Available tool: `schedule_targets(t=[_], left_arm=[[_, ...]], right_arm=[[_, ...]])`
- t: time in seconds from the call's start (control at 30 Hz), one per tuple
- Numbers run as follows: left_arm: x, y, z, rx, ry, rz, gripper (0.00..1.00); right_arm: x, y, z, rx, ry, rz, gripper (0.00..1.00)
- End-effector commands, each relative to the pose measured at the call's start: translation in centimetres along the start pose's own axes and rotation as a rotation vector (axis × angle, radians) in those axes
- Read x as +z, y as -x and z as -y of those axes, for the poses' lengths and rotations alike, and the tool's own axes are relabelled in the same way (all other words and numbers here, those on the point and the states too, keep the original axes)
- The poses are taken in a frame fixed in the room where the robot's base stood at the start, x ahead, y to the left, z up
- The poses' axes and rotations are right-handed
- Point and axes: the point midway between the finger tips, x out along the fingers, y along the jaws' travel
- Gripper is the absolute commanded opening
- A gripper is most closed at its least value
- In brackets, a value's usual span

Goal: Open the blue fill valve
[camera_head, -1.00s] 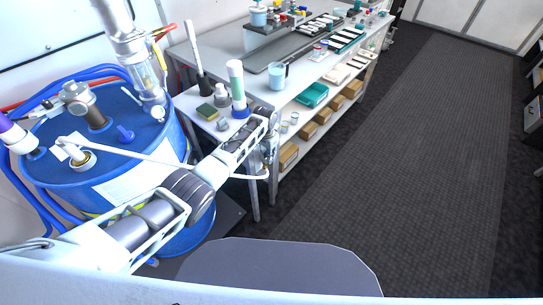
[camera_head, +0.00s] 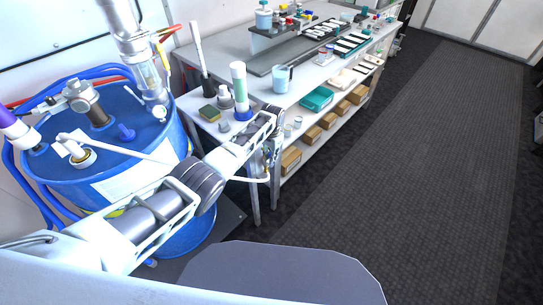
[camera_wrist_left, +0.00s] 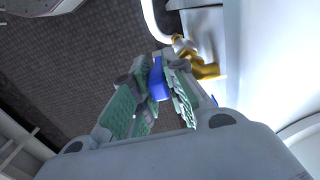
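The blue fill valve shows in the left wrist view as a blue handle (camera_wrist_left: 158,80) beside a brass valve body (camera_wrist_left: 207,71). My left gripper (camera_wrist_left: 156,68) has its green-padded fingers on both sides of the blue handle. They look closed on it, with little gap at the tips. In the head view my left arm reaches past the blue drum to the front corner of the bench, and its wrist hides the valve and most of the gripper (camera_head: 273,150). My right gripper is not in view.
A blue drum (camera_head: 120,190) with fittings and hoses stands at the left. Boxes sit on the lower shelf (camera_head: 296,146). The dark floor (camera_head: 430,160) at the right is clear.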

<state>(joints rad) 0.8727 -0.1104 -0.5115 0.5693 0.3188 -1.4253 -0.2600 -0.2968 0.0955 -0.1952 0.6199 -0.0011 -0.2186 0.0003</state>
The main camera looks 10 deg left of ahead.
Motion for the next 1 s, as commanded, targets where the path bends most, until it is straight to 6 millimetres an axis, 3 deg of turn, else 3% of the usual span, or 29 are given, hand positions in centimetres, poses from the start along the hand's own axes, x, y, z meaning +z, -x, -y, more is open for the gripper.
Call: schedule_targets(t=[0.17,0.63,1.0], left_arm=[[-0.1,0.0,0.0,0.000,-0.001,-0.001,0.36],[0.0,0.3,0.0,0.000,0.000,-0.001,0.36],[-0.1,2.4,0.1,0.000,0.001,-0.002,0.36]], right_arm=[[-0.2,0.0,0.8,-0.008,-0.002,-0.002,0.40],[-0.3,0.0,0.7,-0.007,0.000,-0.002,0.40],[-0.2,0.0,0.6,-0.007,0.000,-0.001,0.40]])
